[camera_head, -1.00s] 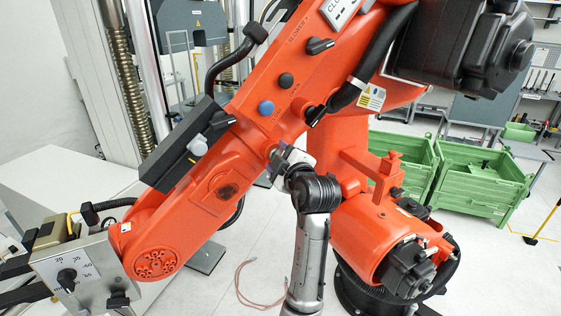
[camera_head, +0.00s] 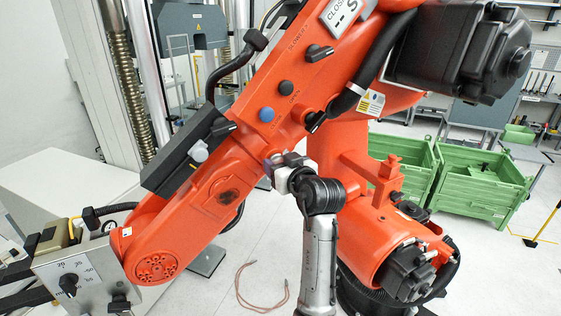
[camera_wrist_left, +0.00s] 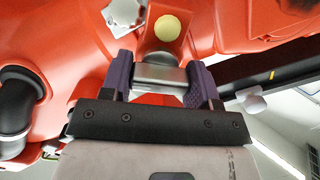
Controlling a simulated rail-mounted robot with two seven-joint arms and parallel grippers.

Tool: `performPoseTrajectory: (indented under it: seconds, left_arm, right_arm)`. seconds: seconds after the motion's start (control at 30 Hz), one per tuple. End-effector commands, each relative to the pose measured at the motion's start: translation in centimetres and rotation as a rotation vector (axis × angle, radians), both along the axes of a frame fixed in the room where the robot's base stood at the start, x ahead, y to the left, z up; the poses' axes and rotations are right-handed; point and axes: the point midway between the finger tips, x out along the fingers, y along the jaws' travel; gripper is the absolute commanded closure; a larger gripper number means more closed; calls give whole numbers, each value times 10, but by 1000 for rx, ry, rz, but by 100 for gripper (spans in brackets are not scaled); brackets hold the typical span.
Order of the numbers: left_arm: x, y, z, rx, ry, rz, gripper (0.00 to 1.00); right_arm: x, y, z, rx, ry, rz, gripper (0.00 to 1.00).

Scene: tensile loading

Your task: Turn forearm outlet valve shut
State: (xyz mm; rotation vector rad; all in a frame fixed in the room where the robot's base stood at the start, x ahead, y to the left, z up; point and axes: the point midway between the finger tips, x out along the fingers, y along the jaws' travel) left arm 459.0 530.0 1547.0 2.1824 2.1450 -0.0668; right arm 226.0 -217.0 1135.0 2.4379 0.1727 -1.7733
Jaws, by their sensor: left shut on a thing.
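The forearm outlet valve shows in the left wrist view as a grey metallic handle (camera_wrist_left: 160,77), below a pale round disc on the orange forearm. My left gripper (camera_wrist_left: 162,88) is shut on it, one dark finger on each side. In the head view, my left gripper (camera_head: 272,164) is at the lower edge of the orange forearm (camera_head: 215,185), below a blue knob (camera_head: 267,114). Its fingers and wrist largely hide the valve there, so I cannot read its angle. My right gripper is not in view.
Black knobs and a dark box (camera_head: 185,160) stick out from the forearm. A control box with a dial (camera_head: 68,284) stands at the lower left. Green crates (camera_head: 480,185) stand at the right. A thin hose (camera_head: 262,300) lies on the floor.

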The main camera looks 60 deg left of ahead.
Motion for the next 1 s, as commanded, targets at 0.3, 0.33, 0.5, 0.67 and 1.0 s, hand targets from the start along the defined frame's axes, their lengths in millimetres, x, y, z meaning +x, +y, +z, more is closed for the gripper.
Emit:
performPoseTrajectory:
  seconds: [0.3,0.33,0.5,0.67,1.0]
  left_arm:
    - [0,0,2,5,262,0,68]
    - [0,0,2,6,281,0,68]
    - [0,0,2,7,377,0,68]
    - [0,0,1,8,438,0,68]
    - [0,0,1,10,488,0,68]
  right_arm:
    - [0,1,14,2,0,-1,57]
    - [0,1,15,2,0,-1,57]
    - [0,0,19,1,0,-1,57]
    - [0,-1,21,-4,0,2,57]
    - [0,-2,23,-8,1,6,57]
